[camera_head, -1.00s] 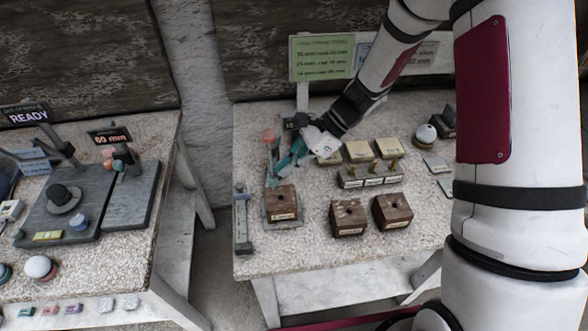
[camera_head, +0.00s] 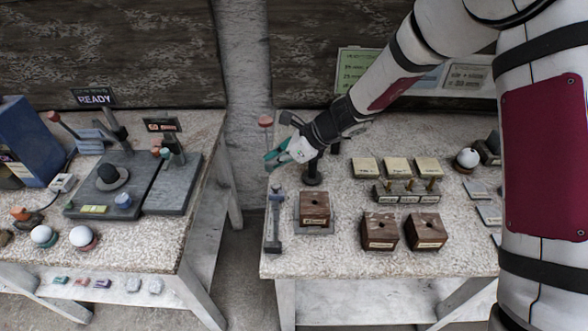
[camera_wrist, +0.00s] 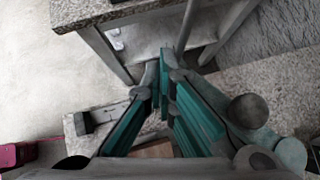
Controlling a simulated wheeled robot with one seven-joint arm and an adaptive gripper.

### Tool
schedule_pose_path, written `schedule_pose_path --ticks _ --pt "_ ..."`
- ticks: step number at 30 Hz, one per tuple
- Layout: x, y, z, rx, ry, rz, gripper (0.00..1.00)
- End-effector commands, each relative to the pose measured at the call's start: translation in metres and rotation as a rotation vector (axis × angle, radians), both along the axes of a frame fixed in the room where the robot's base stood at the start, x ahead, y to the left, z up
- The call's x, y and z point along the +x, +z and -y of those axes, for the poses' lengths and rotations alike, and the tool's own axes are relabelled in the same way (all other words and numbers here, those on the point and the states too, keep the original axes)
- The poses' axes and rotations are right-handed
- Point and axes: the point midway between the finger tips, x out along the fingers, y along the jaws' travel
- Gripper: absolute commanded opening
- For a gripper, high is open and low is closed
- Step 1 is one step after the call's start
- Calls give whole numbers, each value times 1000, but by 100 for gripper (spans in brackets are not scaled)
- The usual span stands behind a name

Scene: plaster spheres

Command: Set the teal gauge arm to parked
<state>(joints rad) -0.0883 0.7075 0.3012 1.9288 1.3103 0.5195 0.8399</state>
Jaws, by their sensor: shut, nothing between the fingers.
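A rod with a red ball (camera_head: 265,121) stands up at the left end of the right table, beside my gripper (camera_head: 271,160). I take it for the handle of the teal gauge arm. A dark post (camera_head: 312,168) with a round base stands just right of my gripper. Teal parts between post and rod overlap my gripper, so I cannot tell arm from fingers there, or whether they touch. In the wrist view my gripper (camera_wrist: 164,62) has teal-sided fingers meeting at the tips, with nothing between. No parked mark is readable.
Wooden blocks (camera_head: 314,206) stand near the table's front, with a grey slider stand (camera_head: 274,220) at the left edge. Pale pads (camera_head: 397,167) lie behind. A gap separates the left table (camera_head: 190,233), which holds dark plates and posts.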

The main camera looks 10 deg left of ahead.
Motion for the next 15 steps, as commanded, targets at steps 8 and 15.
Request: schedule_pose_path --ticks 8,15 --pt "23 -1 -27 -1 15 1 0" --pt "33 -1 -36 -1 -86 -1 0"
